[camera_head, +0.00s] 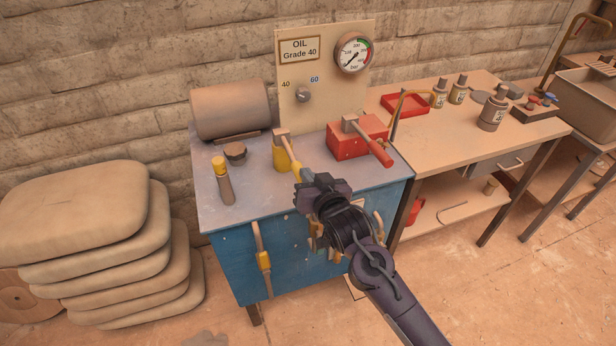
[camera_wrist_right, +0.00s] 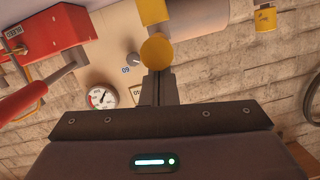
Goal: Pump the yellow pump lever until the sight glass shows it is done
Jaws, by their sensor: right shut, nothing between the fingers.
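The yellow pump lever (camera_head: 291,162) rises from a yellow pump body (camera_head: 281,157) on the blue cabinet's top and slants toward me. In the right wrist view, the lever's round yellow end (camera_wrist_right: 157,49) is right in front of my fingertips. My right gripper (camera_head: 301,178) is shut with nothing between its fingers, at the lever's near end; whether it touches the lever I cannot tell. It also shows in the wrist view (camera_wrist_right: 158,78). I cannot clearly identify the sight glass. My left gripper is not in view.
A red box (camera_head: 345,147) with a red lever (camera_head: 378,151) stands right of the yellow pump. A yellow-capped bottle (camera_head: 225,188) stands at left. Behind, a panel holds a round gauge (camera_head: 354,53) and a knob (camera_head: 303,94). A workbench (camera_head: 430,140) adjoins at right; sacks (camera_head: 85,212) are stacked left.

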